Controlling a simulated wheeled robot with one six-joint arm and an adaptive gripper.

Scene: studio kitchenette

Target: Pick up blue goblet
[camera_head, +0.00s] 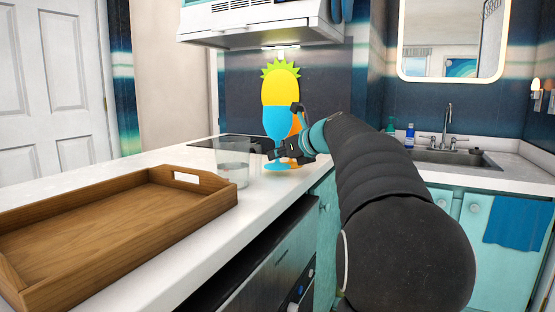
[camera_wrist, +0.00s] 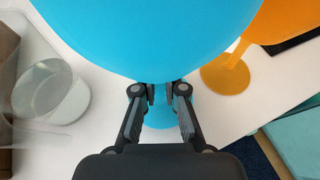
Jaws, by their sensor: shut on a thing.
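The blue goblet (camera_head: 277,122) stands upright on the white counter, its blue foot (camera_head: 275,166) at counter level. In the wrist view its wide blue bowl (camera_wrist: 150,35) fills the top middle. My gripper (camera_head: 272,149) reaches it from the right, below the bowl. In the wrist view my gripper (camera_wrist: 160,95) has its two fingers on either side of the stem, shut on it. The bowl hides part of the fingertips. Whether the foot touches the counter I cannot tell.
An orange goblet (camera_wrist: 228,75) stands close beside the blue one. A clear glass (camera_head: 233,160) stands to the left, near my gripper. A wooden tray (camera_head: 130,235) lies in front on the counter. A yellow pineapple-shaped board (camera_head: 281,80) leans behind. The sink (camera_head: 455,160) is at right.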

